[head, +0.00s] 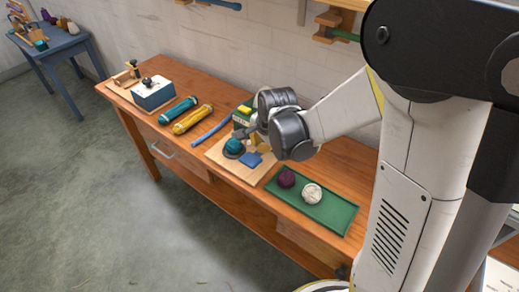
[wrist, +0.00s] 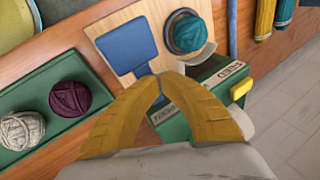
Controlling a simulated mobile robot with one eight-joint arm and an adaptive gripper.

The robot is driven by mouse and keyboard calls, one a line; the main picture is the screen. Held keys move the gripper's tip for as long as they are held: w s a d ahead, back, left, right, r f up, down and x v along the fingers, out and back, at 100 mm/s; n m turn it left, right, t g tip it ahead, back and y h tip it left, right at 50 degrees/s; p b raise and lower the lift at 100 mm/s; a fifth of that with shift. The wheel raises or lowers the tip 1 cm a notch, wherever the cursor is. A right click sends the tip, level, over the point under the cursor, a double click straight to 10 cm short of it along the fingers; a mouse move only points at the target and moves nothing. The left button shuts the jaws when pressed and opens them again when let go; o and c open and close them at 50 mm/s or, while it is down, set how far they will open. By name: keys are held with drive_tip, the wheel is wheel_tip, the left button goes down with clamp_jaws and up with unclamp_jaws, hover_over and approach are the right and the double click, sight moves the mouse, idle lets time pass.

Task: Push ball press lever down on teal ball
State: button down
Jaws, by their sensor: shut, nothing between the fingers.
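The teal ball (head: 233,144) sits in a round grey cup on a light wooden board (head: 222,157). It also shows in the wrist view (wrist: 189,34). A flat blue paddle, seemingly the press lever (wrist: 124,46), lies beside the ball, not over it; it also shows in the head view (head: 251,159). My gripper (wrist: 158,80) has yellow fingers shut together with nothing between them. In the wrist view its tips overlap the paddle's narrow end; I cannot tell whether they touch. In the head view my wrist partly hides the press.
A green box with a label (wrist: 205,88) stands close beside my fingers. A green tray (head: 336,216) holds a maroon ball (head: 286,178) and a white ball (head: 312,193). Teal and yellow skeins (head: 192,119) and a blue-white box (head: 153,93) lie farther left.

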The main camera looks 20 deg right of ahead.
drive_tip(key=shift+s+a+f+b, duration=0.1)
drive_tip(key=shift+f+b, duration=0.2)
drive_tip(key=shift+f, duration=0.15)
drive_tip(key=shift+r, duration=0.1)
idle(0.4)
drive_tip(key=shift+w+d+r+p, duration=0.15)
drive_tip(key=shift+d+r+p, duration=0.05)
drive_tip(key=shift+r+p, duration=0.5)
drive_tip(key=shift+w+d+r+p, duration=0.2)
drive_tip(key=shift+r+p, duration=0.25)
drive_tip(key=shift+r, duration=0.3)
drive_tip(key=shift+w+d+r+p, duration=0.2)
drive_tip(key=shift+r+p, duration=0.4)
drive_tip(key=shift+r, duration=0.2)
drive_tip(key=shift+w+d+r+p, duration=0.1)
drive_tip(key=shift+d+r+p, duration=0.1)
drive_tip(key=shift+r+p, duration=0.5)
drive_tip(key=shift+w+d+r+p, duration=0.1)
drive_tip(key=shift+d+r+p, duration=0.1)
drive_tip(key=shift+r+p, duration=0.5)
drive_tip(key=shift+r, duration=0.2)
